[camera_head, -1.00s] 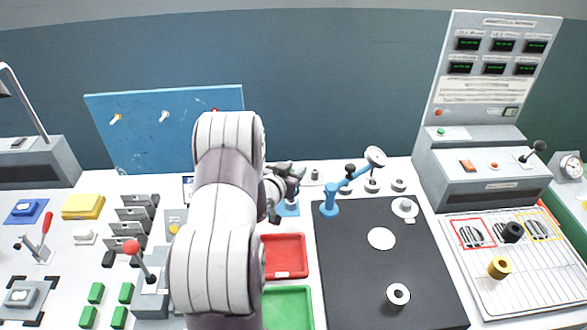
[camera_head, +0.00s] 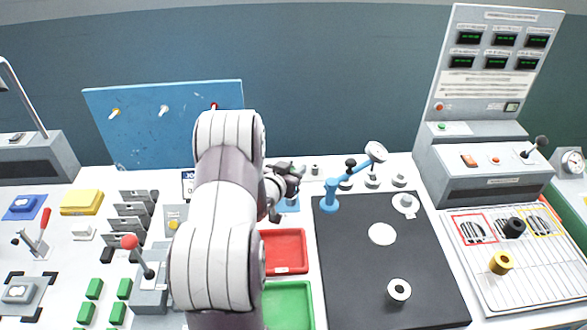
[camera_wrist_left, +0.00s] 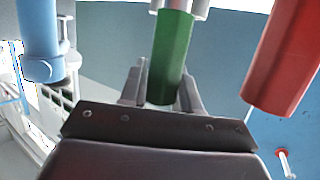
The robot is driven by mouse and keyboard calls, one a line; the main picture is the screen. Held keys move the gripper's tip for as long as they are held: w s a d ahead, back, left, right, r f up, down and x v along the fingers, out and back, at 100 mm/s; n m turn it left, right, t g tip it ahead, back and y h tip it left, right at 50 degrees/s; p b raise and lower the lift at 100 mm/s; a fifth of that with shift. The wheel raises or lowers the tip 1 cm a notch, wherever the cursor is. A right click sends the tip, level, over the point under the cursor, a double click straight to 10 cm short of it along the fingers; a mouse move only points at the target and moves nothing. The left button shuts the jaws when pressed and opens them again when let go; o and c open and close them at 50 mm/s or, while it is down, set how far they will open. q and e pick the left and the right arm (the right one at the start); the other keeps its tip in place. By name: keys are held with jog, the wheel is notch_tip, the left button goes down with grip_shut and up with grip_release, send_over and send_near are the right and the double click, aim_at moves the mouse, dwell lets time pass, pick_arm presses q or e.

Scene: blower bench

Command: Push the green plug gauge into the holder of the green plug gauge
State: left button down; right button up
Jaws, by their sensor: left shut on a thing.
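My left gripper (camera_head: 286,182) is at the back of the bench, right of the blue board. The left wrist view shows its two fingers (camera_wrist_left: 163,90) shut on the green plug gauge (camera_wrist_left: 173,50), one on each side. The gauge's upper end in that view meets a pale grey part (camera_wrist_left: 187,7), cut off by the frame edge; I cannot tell whether this is its holder or how deep the gauge sits. In the head view the gauge is hidden by my arm and gripper. My right gripper is not in view.
In the head view, a red tray (camera_head: 285,268), a black mat (camera_head: 345,265) and a blue stand (camera_head: 332,192) lie near my left arm.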

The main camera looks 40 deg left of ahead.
pick_arm(q)
jog(key=shift+f+b, duration=0.9)
jog(key=shift+f, duration=0.3)
dwell(0.6)
jog(key=c, duration=0.7)
grip_release()
jog(key=shift+c, duration=0.2)
jog(key=shift+s, duration=0.15)
jog(key=v, duration=1.2)
jog(key=shift+s, duration=0.25)
